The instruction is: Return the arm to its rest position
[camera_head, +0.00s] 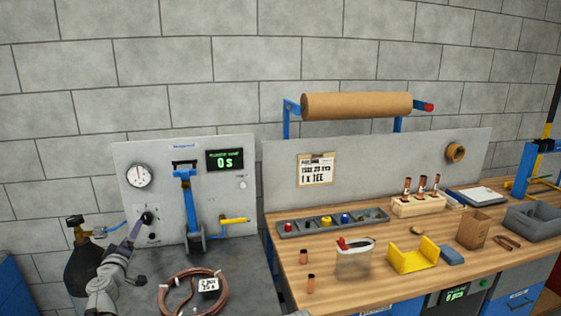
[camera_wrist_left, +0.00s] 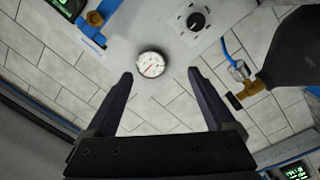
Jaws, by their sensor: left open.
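My left gripper (camera_head: 137,226) reaches in from the lower left in the head view, in front of the grey panel (camera_head: 120,175) and near its black knob (camera_head: 147,217). In the left wrist view my left gripper (camera_wrist_left: 160,75) has its two dark fingers spread wide with nothing between them. The panel's round gauge (camera_wrist_left: 151,64) shows between the fingertips there, and the black knob (camera_wrist_left: 196,20) lies above the right fingertip, apart from it. My right gripper is not in view.
A dark gas bottle (camera_head: 84,268) with a brass valve stands left of my arm. A copper coil (camera_head: 193,293) lies on the grey bench.

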